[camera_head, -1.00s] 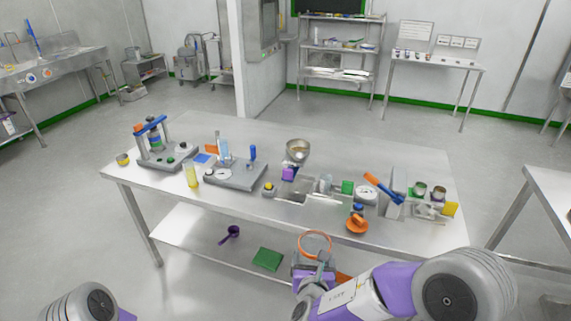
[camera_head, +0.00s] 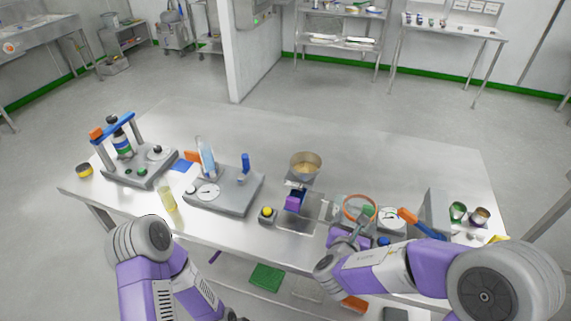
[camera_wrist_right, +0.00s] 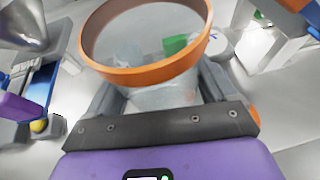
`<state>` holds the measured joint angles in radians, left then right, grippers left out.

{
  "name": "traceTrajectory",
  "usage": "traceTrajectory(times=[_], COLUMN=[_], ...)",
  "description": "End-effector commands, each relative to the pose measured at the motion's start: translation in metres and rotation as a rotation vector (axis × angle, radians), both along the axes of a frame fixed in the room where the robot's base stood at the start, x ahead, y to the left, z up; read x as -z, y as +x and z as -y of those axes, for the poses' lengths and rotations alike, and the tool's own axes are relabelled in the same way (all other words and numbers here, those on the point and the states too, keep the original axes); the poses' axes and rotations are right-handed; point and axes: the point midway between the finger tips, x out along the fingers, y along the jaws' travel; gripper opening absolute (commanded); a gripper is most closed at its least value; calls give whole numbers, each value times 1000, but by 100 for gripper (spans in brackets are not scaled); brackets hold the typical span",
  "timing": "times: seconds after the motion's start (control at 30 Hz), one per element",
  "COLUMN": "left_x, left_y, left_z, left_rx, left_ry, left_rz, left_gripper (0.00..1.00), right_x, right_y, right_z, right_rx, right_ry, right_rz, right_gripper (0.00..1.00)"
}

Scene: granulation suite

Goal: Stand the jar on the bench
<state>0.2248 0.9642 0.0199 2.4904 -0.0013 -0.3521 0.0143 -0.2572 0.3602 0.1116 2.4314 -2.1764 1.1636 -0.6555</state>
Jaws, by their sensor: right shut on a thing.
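The jar is see-through with a wide orange rim (camera_head: 345,207). My right gripper (camera_head: 357,224) is shut on the jar and holds it over the front right part of the steel bench (camera_head: 330,145). In the right wrist view the jar (camera_wrist_right: 165,97) sits between the two grey fingers, its open mouth tilted toward the camera. Its base is hidden, so I cannot tell whether it touches the bench. My left arm shows at the lower left, but its gripper is out of view.
A metal bowl (camera_head: 305,165) on a stand with a purple block (camera_head: 293,204) is left of the jar. Grey apparatus (camera_head: 222,192) stands further left. The bench's back strip is clear.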

Motion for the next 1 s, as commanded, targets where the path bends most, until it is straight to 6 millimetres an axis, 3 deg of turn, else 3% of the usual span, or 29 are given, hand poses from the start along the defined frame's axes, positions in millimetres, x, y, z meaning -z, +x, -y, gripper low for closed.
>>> traceTrajectory(times=[0.2, 0.47, 0.73, 1.0], left_x=[21, 26, 49, 58], left_y=[-1, 0, 0, 0], left_z=[0, 0, 0, 0], left_rx=[0, 0, 0, 0], left_ry=[0, 0, 0, 0], left_rz=[-2, -1, -1, -1], left_gripper=[43, 43, 43, 43], right_x=[-4, -4, 45, 67], right_y=[5, 2, 2, 2], right_z=[-23, -31, -31, -31], right_rx=[127, 184, 182, 183], right_ry=[5, 13, 11, 13], right_rz=[2, -11, -13, -11], right_gripper=[12, 12, 12, 12])
